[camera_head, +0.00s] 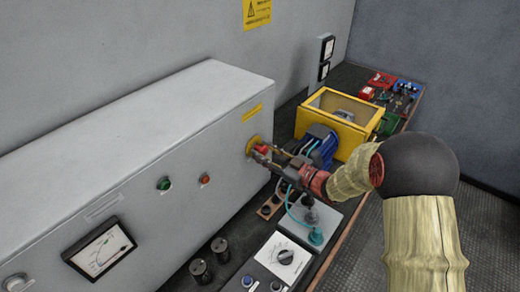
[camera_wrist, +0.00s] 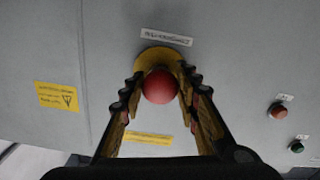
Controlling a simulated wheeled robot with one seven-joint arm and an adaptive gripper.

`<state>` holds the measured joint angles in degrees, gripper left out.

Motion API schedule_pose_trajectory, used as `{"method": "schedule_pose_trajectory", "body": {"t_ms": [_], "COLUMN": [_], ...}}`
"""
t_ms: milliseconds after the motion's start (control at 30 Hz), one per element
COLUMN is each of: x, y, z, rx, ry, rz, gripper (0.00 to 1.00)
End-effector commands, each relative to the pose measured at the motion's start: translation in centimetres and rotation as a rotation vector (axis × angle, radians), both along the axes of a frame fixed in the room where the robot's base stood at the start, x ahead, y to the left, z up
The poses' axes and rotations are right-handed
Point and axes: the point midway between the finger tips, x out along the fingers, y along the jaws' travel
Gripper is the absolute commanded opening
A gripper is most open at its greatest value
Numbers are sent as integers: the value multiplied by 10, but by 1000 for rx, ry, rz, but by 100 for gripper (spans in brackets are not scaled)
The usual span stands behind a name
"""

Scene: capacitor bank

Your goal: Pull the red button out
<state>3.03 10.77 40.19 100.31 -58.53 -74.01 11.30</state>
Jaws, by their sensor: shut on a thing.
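The red button (camera_wrist: 160,87) is a round knob on a yellow round base (camera_wrist: 158,57) on the grey cabinet front. In the wrist view it sits between the two fingertips of my gripper (camera_wrist: 159,88), which is shut on it from both sides. In the head view my gripper (camera_head: 261,152) reaches the button (camera_head: 259,148) at the right part of the cabinet front. There the fingers hide part of the button and its yellow base (camera_head: 252,142). How far the button stands out from its base is hard to tell.
The grey cabinet (camera_head: 150,135) carries a green button (camera_head: 164,184), a small red button (camera_head: 205,179) and a meter (camera_head: 99,248). Below my gripper is a panel with a dial (camera_head: 286,256). A blue motor (camera_head: 322,145) and a yellow box (camera_head: 340,118) stand close to the right.

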Motion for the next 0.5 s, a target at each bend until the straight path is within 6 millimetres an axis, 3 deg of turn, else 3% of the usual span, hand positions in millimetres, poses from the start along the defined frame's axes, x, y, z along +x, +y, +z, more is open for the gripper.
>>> {"method": "schedule_pose_trajectory", "body": {"t_ms": [200, 233, 500], "x": [-2, -2, -1], "y": [-2, -2, -2], "z": [-2, -2, -1], "rx": [1, 1, 1], "ry": [3, 3, 2], "rz": [-1, -1, 0], "gripper": [0, 32, 47]}}
